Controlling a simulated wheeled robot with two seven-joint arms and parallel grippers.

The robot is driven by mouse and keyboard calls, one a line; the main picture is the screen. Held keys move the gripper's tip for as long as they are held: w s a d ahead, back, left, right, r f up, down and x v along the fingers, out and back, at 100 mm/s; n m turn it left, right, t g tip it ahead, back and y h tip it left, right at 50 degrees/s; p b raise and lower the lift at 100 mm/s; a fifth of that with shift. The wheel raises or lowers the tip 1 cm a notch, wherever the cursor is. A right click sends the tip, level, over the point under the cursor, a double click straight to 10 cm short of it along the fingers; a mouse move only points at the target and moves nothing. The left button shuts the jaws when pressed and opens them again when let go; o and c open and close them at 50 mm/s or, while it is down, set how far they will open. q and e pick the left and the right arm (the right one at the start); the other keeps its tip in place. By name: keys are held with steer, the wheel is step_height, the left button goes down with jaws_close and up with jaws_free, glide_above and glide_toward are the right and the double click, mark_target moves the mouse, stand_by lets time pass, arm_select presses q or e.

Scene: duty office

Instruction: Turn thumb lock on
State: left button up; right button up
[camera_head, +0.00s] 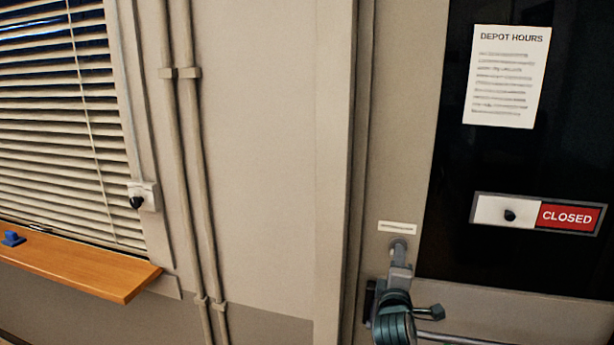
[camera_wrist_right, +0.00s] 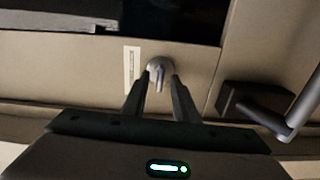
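The thumb lock (camera_head: 398,244) is a small grey round knob on the door's edge strip, under a white label. In the right wrist view, the thumb lock (camera_wrist_right: 160,68) has a short grey tab pointing down toward the gripper. My right gripper (camera_wrist_right: 160,84) is open, with one dark fingertip on each side of the tab. Whether the fingers touch it I cannot tell. In the head view, my right gripper (camera_head: 400,268) is just below the knob and partly covers it. My left gripper is not in view.
The door handle (camera_wrist_right: 262,122) with its dark plate is beside the gripper. The dark glass has a paper notice (camera_head: 506,76) and a red CLOSED sign (camera_head: 567,217). Pipes (camera_head: 190,150), blinds (camera_head: 60,120) and a wooden sill (camera_head: 80,265) are at left.

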steer(key=p+v, duration=0.2)
steer(key=v, duration=0.4)
steer(key=shift+a, duration=0.25)
steer(key=shift+w+f, duration=0.1)
steer(key=shift+f, duration=0.05)
steer(key=b+x, duration=0.3)
steer(key=x, duration=0.4)
steer(key=shift+w+d, duration=0.3)
steer(key=shift+d, duration=0.05)
steer(key=shift+s, duration=0.1)
stand_by(0.4)
